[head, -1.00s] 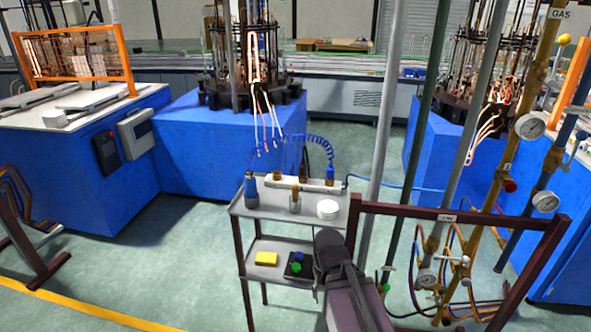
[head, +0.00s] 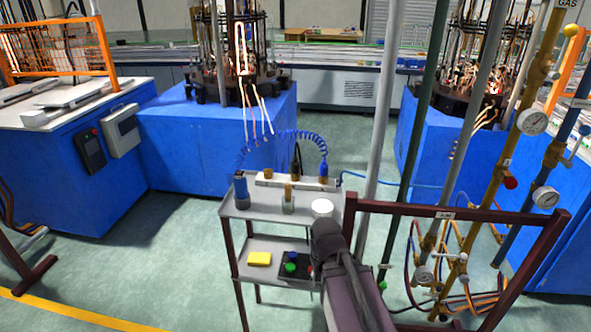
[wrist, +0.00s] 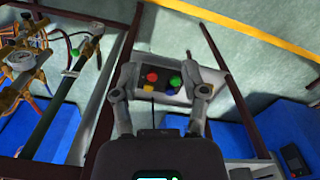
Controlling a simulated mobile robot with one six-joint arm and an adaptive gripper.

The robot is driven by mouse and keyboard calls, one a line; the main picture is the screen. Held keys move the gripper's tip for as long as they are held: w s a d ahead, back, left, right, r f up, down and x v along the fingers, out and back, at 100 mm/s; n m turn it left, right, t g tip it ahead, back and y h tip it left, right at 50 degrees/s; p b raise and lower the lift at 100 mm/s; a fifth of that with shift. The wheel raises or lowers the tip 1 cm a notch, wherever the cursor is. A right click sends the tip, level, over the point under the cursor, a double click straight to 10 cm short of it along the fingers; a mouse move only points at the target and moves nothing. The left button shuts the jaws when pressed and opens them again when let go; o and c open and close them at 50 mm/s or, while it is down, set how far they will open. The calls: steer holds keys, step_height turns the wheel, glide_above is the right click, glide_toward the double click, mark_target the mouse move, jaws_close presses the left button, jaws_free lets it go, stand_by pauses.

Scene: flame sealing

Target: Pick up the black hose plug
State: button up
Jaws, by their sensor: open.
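A small black upright piece (head: 296,169) stands on the white holder (head: 262,181) on the cart's top shelf, between a brown piece (head: 268,173) and a blue one (head: 323,171). It looks like the black hose plug, but is too small to be sure. My gripper (wrist: 161,94) is open and empty in the wrist view. The black piece cannot be made out there. In the head view my arm hides the gripper.
The cart's top shelf (head: 250,207) also bears a blue bottle (head: 241,190), a glass jar (head: 288,200) and a white roll (head: 322,208). A coiled blue hose (head: 285,135) arches above. A yellow block (head: 259,259) lies below. A brown frame (head: 455,213) and pipes stand right.

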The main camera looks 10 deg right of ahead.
steer(key=o, duration=0.3)
steer(key=shift+o, duration=0.7)
steer(key=shift+w+d, duration=0.1)
steer(key=shift+w, duration=0.05)
steer(key=w+r+n+t+y, duration=0.1)
steer(key=w+r+t+y, duration=0.1)
steer(key=w, duration=0.7)
steer(key=w+r+n+t+y+p, duration=0.1)
steer(key=w+r+n+t+y, duration=0.1)
steer(key=w, duration=0.7)
steer(key=w+r+n+t+y+p, duration=0.1)
steer(key=w+r+t, duration=0.3)
steer(key=w, duration=0.5)
steer(key=shift+w+d+r+n+y, duration=0.1)
steer(key=shift+r+n+y, duration=0.3)
steer(key=shift+r, duration=0.2)
steer(key=w+d+r+t, duration=0.4)
steer(key=w+d+r, duration=0.1)
steer(key=w, duration=0.3)
steer(key=shift+p, duration=0.3)
steer(key=shift+a+f+n, duration=0.1)
steer(key=shift+n, duration=0.2)
